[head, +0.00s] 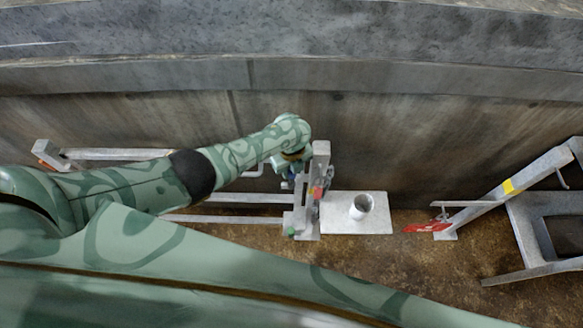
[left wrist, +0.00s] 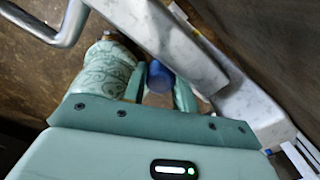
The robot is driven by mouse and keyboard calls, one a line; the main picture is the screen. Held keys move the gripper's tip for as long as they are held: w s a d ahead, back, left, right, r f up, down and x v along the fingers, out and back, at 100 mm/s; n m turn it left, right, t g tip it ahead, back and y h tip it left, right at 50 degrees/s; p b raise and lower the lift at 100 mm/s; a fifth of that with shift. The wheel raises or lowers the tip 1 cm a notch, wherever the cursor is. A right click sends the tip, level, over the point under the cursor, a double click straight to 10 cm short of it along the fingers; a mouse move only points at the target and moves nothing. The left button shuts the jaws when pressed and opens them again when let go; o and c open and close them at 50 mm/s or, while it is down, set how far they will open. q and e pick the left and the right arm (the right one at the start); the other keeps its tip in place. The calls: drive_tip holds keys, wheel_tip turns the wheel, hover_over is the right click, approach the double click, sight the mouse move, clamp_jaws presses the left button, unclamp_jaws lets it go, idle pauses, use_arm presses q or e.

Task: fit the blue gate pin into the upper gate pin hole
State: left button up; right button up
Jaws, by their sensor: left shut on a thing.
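The blue gate pin (left wrist: 159,77) shows in the left wrist view as a rounded blue end between the fingers of my left gripper (left wrist: 159,92). The gripper is shut on it, beside a pale grey metal bar of the gate. In the head view my left gripper (head: 291,179) is at the left side of the upright grey gate post (head: 321,165), and only a small dark blue patch shows there. The upper gate pin hole cannot be made out in either view. Whether the pin touches the post cannot be told. My right gripper is not in view.
Grey gate rails (head: 235,198) run left from the post. A white plate with a short open tube (head: 361,207) lies right of it. A concrete wall stands behind; brown floor lies in front.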

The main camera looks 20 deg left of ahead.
use_arm(q)
drive_tip(key=shift+f+b, duration=1.45)
drive_tip(key=shift+f, duration=0.35)
drive_tip(key=o, duration=1.1)
drive_tip(key=shift+s, duration=0.1)
wheel_tip(320, 180, up, 11)
drive_tip(key=p, duration=0.7)
drive_tip(key=shift+r, duration=0.55)
